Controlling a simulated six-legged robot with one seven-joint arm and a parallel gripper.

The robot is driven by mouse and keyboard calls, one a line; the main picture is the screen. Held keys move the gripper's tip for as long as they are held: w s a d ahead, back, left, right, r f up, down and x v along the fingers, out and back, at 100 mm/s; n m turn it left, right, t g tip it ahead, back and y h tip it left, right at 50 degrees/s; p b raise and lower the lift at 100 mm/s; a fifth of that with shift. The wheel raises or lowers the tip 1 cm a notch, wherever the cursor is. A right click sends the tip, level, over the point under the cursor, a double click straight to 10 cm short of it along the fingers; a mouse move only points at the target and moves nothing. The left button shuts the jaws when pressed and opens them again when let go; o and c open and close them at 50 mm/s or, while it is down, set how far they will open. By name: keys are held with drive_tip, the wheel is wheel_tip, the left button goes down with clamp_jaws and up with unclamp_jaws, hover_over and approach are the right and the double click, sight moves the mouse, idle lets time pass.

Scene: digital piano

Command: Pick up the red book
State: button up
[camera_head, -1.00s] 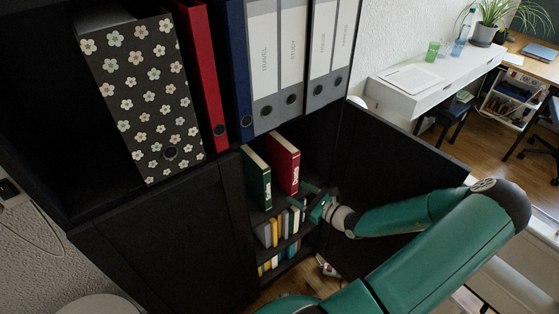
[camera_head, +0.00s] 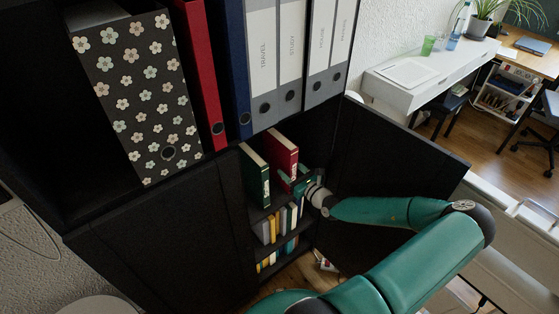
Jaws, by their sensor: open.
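The red book (camera_head: 281,152) stands upright on the cabinet's upper inner shelf, to the right of the green book (camera_head: 254,176). My gripper (camera_head: 290,181) is open at the lower front of the red book's spine, with its fingers on either side of the spine or very close to it. The fingers hide part of the lower spine, and I cannot tell whether they touch it. My green arm (camera_head: 400,260) reaches in from the lower right.
The open cabinet door (camera_head: 390,150) stands right of my gripper. Lower shelves hold several small books (camera_head: 270,228). Above are a flowered box file (camera_head: 140,95), a red binder (camera_head: 200,75), a blue binder (camera_head: 236,70) and several grey-white binders (camera_head: 262,60).

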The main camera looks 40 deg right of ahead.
sight(284, 164)
drive_tip(key=w, duration=0.4)
drive_tip(key=shift+d, duration=0.25)
clamp_jaws()
